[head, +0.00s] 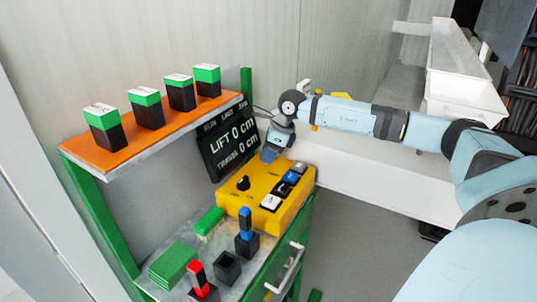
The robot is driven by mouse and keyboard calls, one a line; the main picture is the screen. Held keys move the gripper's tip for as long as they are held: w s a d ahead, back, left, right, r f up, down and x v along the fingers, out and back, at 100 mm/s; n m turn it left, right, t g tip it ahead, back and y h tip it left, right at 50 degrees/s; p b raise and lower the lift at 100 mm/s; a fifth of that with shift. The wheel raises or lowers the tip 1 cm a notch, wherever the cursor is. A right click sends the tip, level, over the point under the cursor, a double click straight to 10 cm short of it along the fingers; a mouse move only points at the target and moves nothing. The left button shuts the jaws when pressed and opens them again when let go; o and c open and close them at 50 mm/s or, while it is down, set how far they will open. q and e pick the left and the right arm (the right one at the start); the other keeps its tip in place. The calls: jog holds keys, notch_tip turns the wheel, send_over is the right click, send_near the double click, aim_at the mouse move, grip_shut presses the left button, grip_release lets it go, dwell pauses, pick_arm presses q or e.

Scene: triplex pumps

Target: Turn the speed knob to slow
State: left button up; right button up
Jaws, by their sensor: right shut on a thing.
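The yellow control box (290,206) stands on the bench. A black knob (243,183) stands up on its left part, with small labels beside it too small to read surely. My right gripper (268,155) points down at the back edge of the box, behind the knob and apart from it in the picture. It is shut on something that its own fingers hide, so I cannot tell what. My left gripper is not in view.
White, black and blue buttons (271,202) sit on the box's right part. A dark display (225,142) stands behind, reading LIFT 0 cm and TRAVEL 0 cm. Green-and-black blocks (147,108) line an orange shelf (88,149). Green plates (174,264) and red and blue pieces in black holders lie in front.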

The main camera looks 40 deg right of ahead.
jog(key=n+g, duration=0.1)
jog(key=n, duration=0.2)
jog(key=n+y, duration=0.1)
jog(key=n, duration=0.2)
jog(key=shift+w+d+g+b, duration=0.1)
jog(key=shift+w+g+b, duration=0.1)
jog(key=shift+g+b, duration=0.15)
dwell(0.4)
jog(key=o, duration=0.9)
jog(key=v, duration=1.3)
jog(key=shift+w+d+r, duration=0.15)
jog(key=shift+d+r, duration=0.15)
jog(key=shift+r, duration=0.05)
jog(key=shift+g, duration=0.25)
